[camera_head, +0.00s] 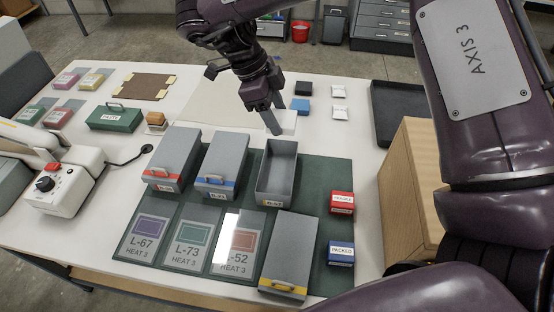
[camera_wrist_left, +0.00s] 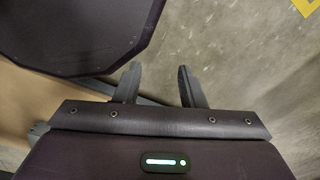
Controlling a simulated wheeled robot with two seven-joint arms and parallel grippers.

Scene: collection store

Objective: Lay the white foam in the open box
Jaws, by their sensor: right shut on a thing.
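The open box (camera_head: 264,184) is a grey tray-like box without a lid, on the green mat, its inside empty. My right gripper (camera_head: 277,124) points down just behind its far edge, shut on a white foam block (camera_head: 289,121). The foam shows beside the fingers, at or just above the table; whether it touches is unclear. My left gripper (camera_wrist_left: 158,86) shows only in the left wrist view, open and empty, above bare floor.
Lidded grey boxes (camera_head: 172,152) stand left of the open box, and another (camera_head: 291,250) in front. Red (camera_head: 342,202) and blue (camera_head: 341,253) blocks lie right. Small white pieces (camera_head: 339,91) and a black tray (camera_head: 400,105) are behind. A wooden cabinet (camera_head: 408,170) stands right.

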